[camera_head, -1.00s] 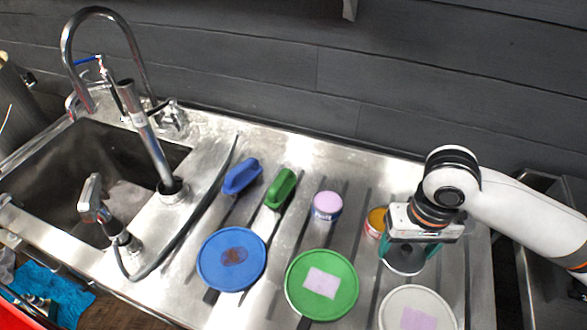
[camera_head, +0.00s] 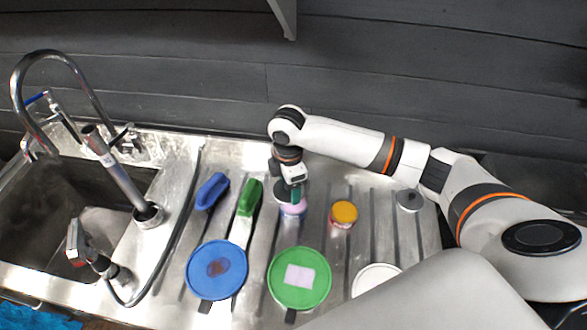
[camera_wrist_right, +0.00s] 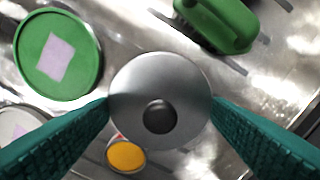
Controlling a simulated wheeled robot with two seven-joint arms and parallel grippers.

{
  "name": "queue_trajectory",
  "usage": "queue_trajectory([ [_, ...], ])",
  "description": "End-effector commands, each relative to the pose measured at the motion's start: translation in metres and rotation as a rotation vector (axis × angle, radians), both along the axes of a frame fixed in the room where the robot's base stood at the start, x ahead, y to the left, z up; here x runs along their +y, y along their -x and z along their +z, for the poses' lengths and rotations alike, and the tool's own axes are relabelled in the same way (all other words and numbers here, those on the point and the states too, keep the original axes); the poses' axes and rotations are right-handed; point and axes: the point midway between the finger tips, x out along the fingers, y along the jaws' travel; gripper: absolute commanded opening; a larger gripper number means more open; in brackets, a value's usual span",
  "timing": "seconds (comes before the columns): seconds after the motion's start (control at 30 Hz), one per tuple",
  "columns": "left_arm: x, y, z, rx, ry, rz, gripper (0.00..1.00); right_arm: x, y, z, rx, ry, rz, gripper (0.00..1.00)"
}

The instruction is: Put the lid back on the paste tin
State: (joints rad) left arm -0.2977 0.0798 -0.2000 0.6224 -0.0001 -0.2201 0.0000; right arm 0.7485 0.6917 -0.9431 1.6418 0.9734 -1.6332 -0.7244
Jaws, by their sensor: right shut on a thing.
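My right gripper (camera_head: 289,190) is shut on a round grey metal lid (camera_wrist_right: 187,88) with a dark knob. In the right wrist view the green fingers are at opposite sides of the lid's rim. The gripper is over a small tin with pinkish-purple contents (camera_head: 293,209), which the lid and fingers partly cover in the head view. In the wrist view the lid hides this tin. I cannot tell whether lid and tin touch. A second tin with an orange-yellow top (camera_head: 343,212) stands to the right. Another grey lid with a knob (camera_head: 410,201) lies farther right. My left gripper is not in view.
A blue brush (camera_head: 212,191) and a green brush (camera_head: 250,196) lie left of the tin. The sink and tap (camera_head: 119,179) are at left; a dark plank wall is behind.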

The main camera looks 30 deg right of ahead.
Motion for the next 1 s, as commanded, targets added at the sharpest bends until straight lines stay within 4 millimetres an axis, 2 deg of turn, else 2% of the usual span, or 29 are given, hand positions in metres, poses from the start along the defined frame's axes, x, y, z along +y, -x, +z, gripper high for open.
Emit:
queue_trajectory([
  [0.03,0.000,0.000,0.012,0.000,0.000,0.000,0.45,-0.004,-0.003,0.002,0.004,-0.001,0.071,0.51],
  [0.1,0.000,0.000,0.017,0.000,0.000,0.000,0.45,-0.009,-0.007,-0.002,0.004,-0.001,0.174,0.51],
  [0.23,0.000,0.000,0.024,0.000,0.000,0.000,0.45,-0.016,-0.011,-0.009,0.003,-0.002,0.310,0.51],
  [0.4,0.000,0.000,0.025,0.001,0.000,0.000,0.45,-0.020,-0.013,-0.014,0.000,-0.001,0.385,0.51],
  [0.67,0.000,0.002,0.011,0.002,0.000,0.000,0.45,-0.021,-0.013,-0.026,0.000,-0.001,0.392,0.51],
  [1.0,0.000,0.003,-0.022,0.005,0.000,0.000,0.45,-0.021,-0.013,-0.055,-0.001,0.000,0.391,0.51],
])
